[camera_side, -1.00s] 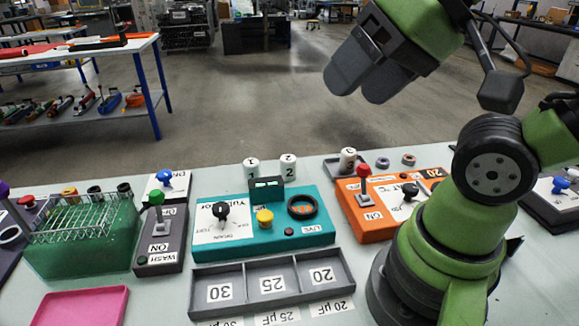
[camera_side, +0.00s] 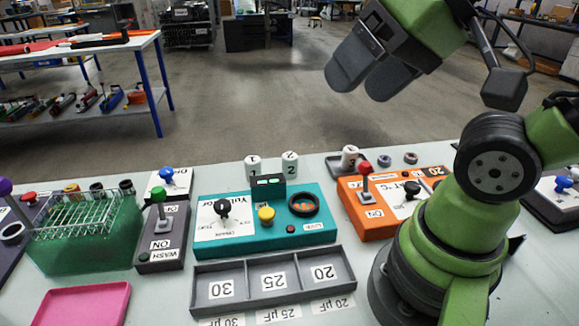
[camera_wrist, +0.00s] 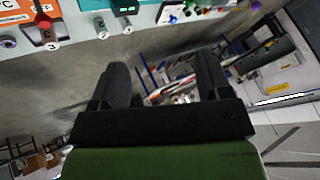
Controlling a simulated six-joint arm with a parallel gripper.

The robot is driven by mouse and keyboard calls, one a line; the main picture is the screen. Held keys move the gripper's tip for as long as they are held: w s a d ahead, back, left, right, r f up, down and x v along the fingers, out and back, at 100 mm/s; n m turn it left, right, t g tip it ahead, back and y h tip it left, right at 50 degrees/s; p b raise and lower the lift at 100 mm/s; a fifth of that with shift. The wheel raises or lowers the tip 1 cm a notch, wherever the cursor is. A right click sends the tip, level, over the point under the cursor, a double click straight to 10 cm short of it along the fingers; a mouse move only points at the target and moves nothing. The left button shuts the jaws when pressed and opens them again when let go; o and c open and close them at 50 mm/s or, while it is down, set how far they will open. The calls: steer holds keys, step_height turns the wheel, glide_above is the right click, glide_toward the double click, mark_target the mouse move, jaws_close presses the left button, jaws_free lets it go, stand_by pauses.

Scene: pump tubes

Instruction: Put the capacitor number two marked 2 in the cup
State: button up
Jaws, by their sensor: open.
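The capacitor marked 2 (camera_side: 289,163) is a white upright cylinder on the table, behind the teal tester. It also shows in the wrist view (camera_wrist: 101,29), near the top edge. A similar capacitor marked 1 (camera_side: 253,168) stands to its left. A capacitor marked 3 (camera_side: 349,156) stands further right. A black round ring (camera_side: 304,193) on the teal tester (camera_side: 320,226) looks like the cup, with orange marking inside; I cannot be sure. My gripper (camera_side: 364,88) is open and empty, high above and beyond the capacitors. Its fingers (camera_wrist: 163,78) are apart in the wrist view.
A grey tray (camera_side: 272,306) with three labelled compartments lies in front of the tester. An orange box (camera_side: 383,229) with a red lever stands at right. A green rack (camera_side: 75,252) and a pink tray (camera_side: 84,303) are at left. The air around my gripper is clear.

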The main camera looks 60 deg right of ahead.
steer(key=w+d+f+n+g+h, duration=0.15)
steer(key=w+d, duration=0.25)
steer(key=w, duration=0.4)
steer(key=w+d+f+n+g, duration=0.15)
steer(key=w+d, duration=0.25)
steer(key=w, duration=0.4)
steer(key=w+d+f+g, duration=0.1)
steer(key=w+d+f, duration=0.1)
steer(key=f, duration=0.3)
steer(key=w+d+f+g, duration=0.1)
steer(key=w+d+f, duration=0.1)
steer(key=d+f, duration=0.2)
steer(key=w+d+f+n+g, duration=0.1)
steer(key=w+d+f+g, duration=0.1)
steer(key=f, duration=0.4)
steer(key=shift+w+d+h, duration=0.15)
steer(key=shift+w+d, duration=0.1)
steer(key=shift+d, duration=0.25)
steer(key=shift+w+d+h, duration=0.1)
steer(key=shift+w+d, duration=0.1)
steer(key=shift+d, duration=0.3)
glide_above(290, 155)
steer(key=f, duration=0.4)
steer(key=shift+w+f, duration=0.25)
steer(key=shift+w, duration=0.05)
steer(key=f, duration=0.5)
steer(key=shift+s+a+f, duration=0.1)
steer(key=shift+s+f, duration=0.25)
steer(key=shift+f, duration=0.05)
